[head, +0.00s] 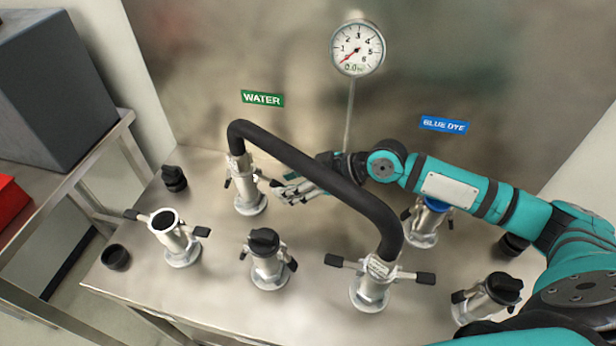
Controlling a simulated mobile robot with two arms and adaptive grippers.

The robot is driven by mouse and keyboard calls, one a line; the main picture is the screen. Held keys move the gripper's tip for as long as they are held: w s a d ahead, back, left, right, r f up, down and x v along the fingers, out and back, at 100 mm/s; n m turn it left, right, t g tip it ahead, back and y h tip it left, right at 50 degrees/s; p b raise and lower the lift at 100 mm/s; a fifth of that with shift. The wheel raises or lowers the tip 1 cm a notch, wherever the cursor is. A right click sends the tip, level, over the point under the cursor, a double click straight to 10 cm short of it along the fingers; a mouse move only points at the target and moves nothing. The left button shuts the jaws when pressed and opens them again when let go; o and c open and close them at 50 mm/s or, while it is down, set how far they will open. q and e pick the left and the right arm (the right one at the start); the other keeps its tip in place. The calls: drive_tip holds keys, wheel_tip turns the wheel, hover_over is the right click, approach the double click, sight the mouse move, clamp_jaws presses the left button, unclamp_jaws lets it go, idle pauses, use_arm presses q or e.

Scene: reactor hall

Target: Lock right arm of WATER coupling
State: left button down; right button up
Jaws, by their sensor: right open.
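The WATER coupling (250,198) is a silver upright fitting below the green WATER label (262,98). The end of a black hose (310,165) sits on its top. Its left arm (228,183) hangs close to the body. Its right arm is small and partly hidden by my gripper, so I cannot tell its angle clearly. My right gripper (286,190) is open just to the right of the coupling, fingers pointing at it, with the hose passing in front of its wrist. I cannot tell whether it touches the arm. My left gripper is not in view.
The hose's other end sits on a front coupling (371,290) with both arms sticking out. An uncapped coupling (177,243) stands left, a black-capped one (267,268) in the middle. The BLUE DYE coupling (423,228) is behind my right arm. A gauge (357,48) is on the wall.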

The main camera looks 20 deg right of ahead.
drive_tip(key=v, duration=1.1)
drive_tip(key=shift+r, duration=0.15)
